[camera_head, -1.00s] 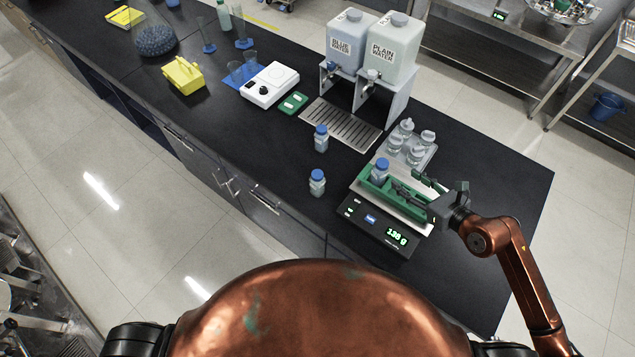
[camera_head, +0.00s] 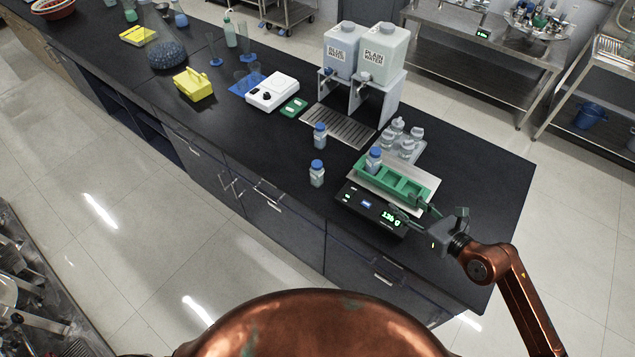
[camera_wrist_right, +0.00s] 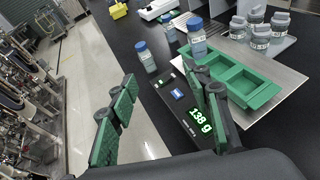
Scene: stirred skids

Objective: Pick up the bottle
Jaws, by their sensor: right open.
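A blue-capped clear bottle (camera_head: 317,174) stands upright near the counter's front edge, left of the scale (camera_head: 370,208). A second such bottle (camera_head: 320,136) stands behind it, and a third (camera_head: 374,160) stands in the left end of a green compartment tray (camera_head: 405,184) on the scale. My right gripper (camera_head: 412,210) is open and empty at the scale's front right. In the right wrist view its open fingers (camera_wrist_right: 160,82) flank the scale's front left part, and the front bottle (camera_wrist_right: 145,57) and the tray's bottle (camera_wrist_right: 196,37) lie beyond them. My left gripper is not visible.
A rack of several bottles (camera_head: 403,140) stands behind the scale. The water dispensers (camera_head: 363,60) stand over a drip grate (camera_head: 338,126). A white device (camera_head: 272,91) and yellow box (camera_head: 193,84) stand farther left. The counter right of the scale is clear.

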